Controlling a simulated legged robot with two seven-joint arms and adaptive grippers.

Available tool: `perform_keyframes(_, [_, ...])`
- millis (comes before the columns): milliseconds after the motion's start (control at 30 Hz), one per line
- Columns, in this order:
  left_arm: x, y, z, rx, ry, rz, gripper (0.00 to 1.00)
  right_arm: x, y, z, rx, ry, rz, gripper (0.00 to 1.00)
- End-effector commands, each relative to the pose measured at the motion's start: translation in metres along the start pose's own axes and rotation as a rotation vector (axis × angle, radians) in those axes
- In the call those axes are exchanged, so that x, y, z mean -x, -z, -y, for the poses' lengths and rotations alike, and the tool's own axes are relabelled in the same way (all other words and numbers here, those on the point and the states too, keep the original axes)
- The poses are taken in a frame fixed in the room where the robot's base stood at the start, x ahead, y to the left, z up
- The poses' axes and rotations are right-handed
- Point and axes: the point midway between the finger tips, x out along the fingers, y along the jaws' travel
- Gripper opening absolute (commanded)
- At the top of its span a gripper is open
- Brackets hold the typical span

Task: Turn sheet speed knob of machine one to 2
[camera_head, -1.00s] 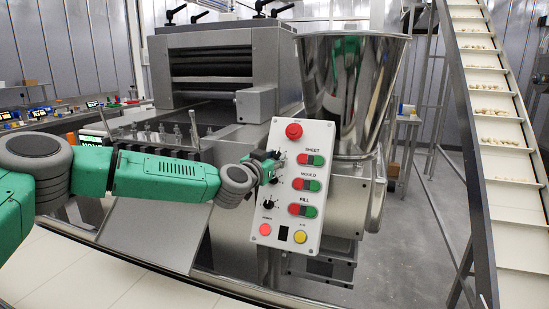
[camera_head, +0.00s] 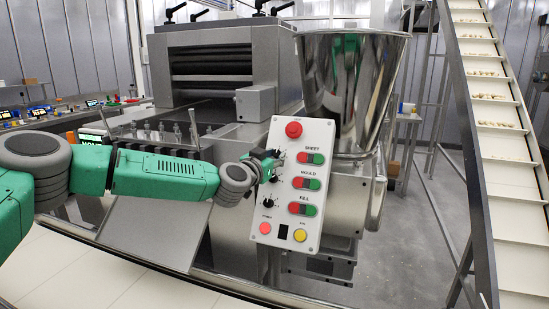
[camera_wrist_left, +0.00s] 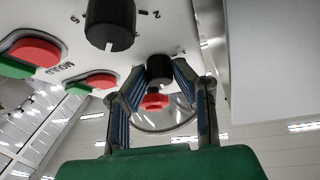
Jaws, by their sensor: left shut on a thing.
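The tilted white control panel (camera_head: 291,240) of the machine carries a column of black knobs beside the SHEET, MOULD and FILL buttons. My left gripper (camera_head: 270,164) is at the uppermost knob, beside the SHEET buttons (camera_head: 311,158), and covers most of it. In the left wrist view, my fingers (camera_wrist_left: 160,75) are closed around this black sheet speed knob (camera_wrist_left: 159,68), one finger on each side. Its pointer and scale are hidden there. The second knob (camera_wrist_left: 109,24), with printed numbers around it, is clear of my fingers. My right gripper is not in view.
The red stop button (camera_head: 293,130) is just above the gripped knob. The third knob (camera_head: 268,203) is lower on the panel. A large steel hopper (camera_head: 350,90) stands behind the panel, and the roller machine (camera_head: 215,70) is behind my arm. A conveyor (camera_head: 510,170) rises at right.

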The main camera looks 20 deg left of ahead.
Motion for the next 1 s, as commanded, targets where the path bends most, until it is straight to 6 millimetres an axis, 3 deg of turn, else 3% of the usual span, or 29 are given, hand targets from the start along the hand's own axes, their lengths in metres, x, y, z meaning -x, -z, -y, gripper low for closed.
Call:
perform_keyframes(33, [-0.001, 0.009, 0.004, 0.001, 0.009, -0.015, 0.0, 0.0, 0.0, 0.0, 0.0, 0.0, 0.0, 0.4])
perform_keyframes(400, [-0.001, 0.011, 0.005, 0.001, 0.012, -0.017, 0.0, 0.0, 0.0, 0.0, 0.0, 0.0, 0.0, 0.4])
perform_keyframes(433, [-0.001, 0.011, 0.005, 0.001, 0.012, -0.018, 0.26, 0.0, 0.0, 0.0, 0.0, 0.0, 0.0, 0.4])
perform_keyframes(500, [-0.001, 0.011, 0.005, 0.001, 0.012, -0.017, 0.42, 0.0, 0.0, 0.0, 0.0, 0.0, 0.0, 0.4])
perform_keyframes(833, [0.001, 0.004, 0.002, 0.0, 0.005, -0.007, 0.42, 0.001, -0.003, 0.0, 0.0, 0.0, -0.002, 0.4])
perform_keyframes(1000, [0.018, 0.004, 0.002, -0.001, 0.004, -0.007, 0.42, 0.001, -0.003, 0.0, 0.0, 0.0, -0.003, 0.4])
